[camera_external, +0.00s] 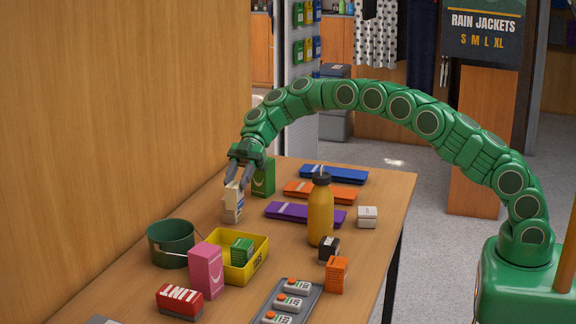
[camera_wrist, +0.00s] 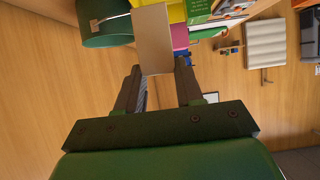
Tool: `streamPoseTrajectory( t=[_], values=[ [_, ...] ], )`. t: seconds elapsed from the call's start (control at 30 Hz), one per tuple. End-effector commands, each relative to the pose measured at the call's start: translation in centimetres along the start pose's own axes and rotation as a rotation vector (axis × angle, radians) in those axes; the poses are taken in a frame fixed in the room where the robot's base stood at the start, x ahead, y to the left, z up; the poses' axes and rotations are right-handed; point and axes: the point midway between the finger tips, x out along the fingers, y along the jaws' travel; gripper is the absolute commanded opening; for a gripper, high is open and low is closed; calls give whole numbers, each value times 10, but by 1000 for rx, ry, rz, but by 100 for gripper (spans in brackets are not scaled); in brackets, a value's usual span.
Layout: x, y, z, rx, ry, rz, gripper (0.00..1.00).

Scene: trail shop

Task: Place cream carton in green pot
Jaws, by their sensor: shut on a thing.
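The cream carton (camera_external: 233,205) is upright between the fingers of my gripper (camera_external: 240,168) on the left side of the table. In the wrist view, my gripper (camera_wrist: 160,92) is shut on the carton (camera_wrist: 152,38), whose plain tan side faces the camera. I cannot tell whether its bottom touches the table. The green pot (camera_external: 171,243) stands apart from it, nearer the camera and to its left, by the wooden wall. The pot (camera_wrist: 101,28) shows at the upper left of the wrist view, partly hidden by the carton.
A green carton (camera_external: 265,178) stands close behind my gripper. A yellow tray (camera_external: 258,262) holding a green box and a pink carton (camera_external: 206,270) stand near the pot. Table between carton and pot looks clear.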

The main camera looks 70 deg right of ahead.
Motion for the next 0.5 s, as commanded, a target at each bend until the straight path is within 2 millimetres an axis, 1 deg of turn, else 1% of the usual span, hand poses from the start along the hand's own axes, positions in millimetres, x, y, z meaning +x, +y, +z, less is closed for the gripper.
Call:
streamPoseTrajectory(
  t=[0.17, 0.27, 0.37, 0.5],
  values=[
    [2, 2, -2, 4, 1, 7, 0],
    [10, 7, -9, 16, 2, 31, 0],
    [22, 18, -20, 44, 1, 81, 0],
    [42, 36, -40, 97, 1, 174, 0]
  ],
)
